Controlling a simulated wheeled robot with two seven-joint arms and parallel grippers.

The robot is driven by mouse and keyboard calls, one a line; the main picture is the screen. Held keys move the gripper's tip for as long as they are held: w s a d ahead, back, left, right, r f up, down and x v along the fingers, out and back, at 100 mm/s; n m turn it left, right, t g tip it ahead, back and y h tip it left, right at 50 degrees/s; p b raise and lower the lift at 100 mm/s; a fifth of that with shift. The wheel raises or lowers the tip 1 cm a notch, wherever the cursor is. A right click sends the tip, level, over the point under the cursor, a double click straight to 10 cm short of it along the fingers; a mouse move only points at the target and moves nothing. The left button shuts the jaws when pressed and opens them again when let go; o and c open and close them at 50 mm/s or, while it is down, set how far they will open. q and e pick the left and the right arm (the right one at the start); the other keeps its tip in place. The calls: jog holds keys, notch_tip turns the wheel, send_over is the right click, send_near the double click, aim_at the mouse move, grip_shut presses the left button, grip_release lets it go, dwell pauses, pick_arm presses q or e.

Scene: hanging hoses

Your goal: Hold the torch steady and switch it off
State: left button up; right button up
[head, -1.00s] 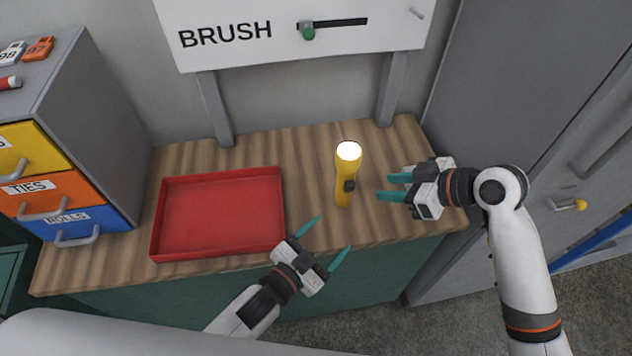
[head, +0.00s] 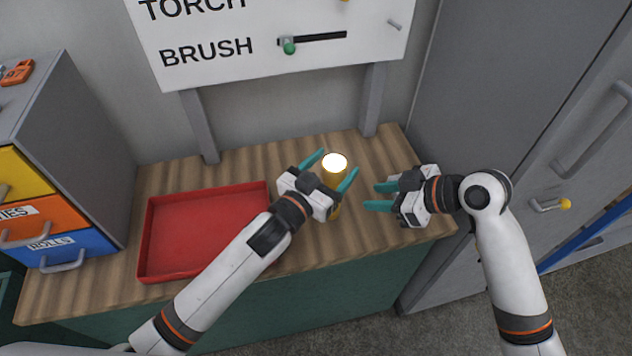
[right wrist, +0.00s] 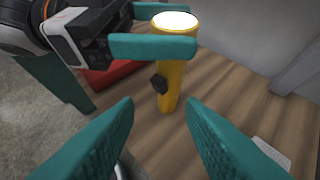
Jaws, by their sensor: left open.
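The yellow torch (head: 336,173) stands upright on the wooden bench, its top lens glowing white. In the right wrist view the torch (right wrist: 172,65) shows a dark switch (right wrist: 159,83) on its side. My left gripper (head: 335,172) is open, with one finger on each side of the torch's upper part; I cannot tell whether they touch it. In the right wrist view a left finger crosses in front of the torch just below the lens. My right gripper (head: 372,197) is open and empty, to the right of the torch, its fingers pointing at it.
A red tray (head: 205,228) lies on the bench (head: 290,156) left of the torch. A drawer cabinet (head: 70,150) stands at the left and a grey locker (head: 500,90) at the right. A white board (head: 220,75) on posts stands behind.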

pick_arm(q)
jog(key=shift+x, duration=1.45)
